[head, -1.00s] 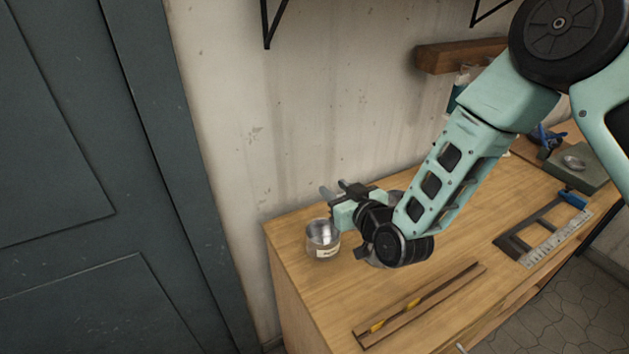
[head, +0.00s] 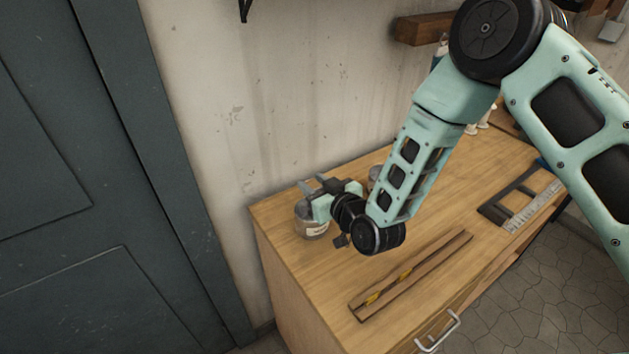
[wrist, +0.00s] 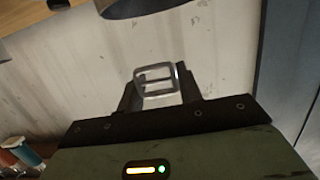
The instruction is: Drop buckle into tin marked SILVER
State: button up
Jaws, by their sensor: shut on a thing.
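A silver-coloured rectangular buckle (wrist: 143,92) is held between the fingers of my gripper (wrist: 160,92), clear in the wrist view. In the head view my gripper (head: 312,185) is at the back rim of a round metal tin (head: 312,229), partly covering its opening. The tin has a pale label on its front, too small to read. I cannot tell whether the buckle is directly above the opening. A rounded grey edge, likely a tin (wrist: 150,8), shows at the top of the wrist view. A second metal container (head: 375,173) is mostly hidden behind my arm.
The tin stands near the left end of the wooden bench (head: 285,262). A wooden strip with yellow parts (head: 410,274) lies in front. A metal square and ruler (head: 525,205) lie to the right. A wall (head: 270,110) closes the back.

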jog(key=o, duration=1)
jog(key=shift+o, duration=0.2)
jog(key=p+v, duration=0.4)
jog(key=v, duration=1.3)
jog(key=shift+s, duration=0.2)
jog(key=shift+d, duration=0.1)
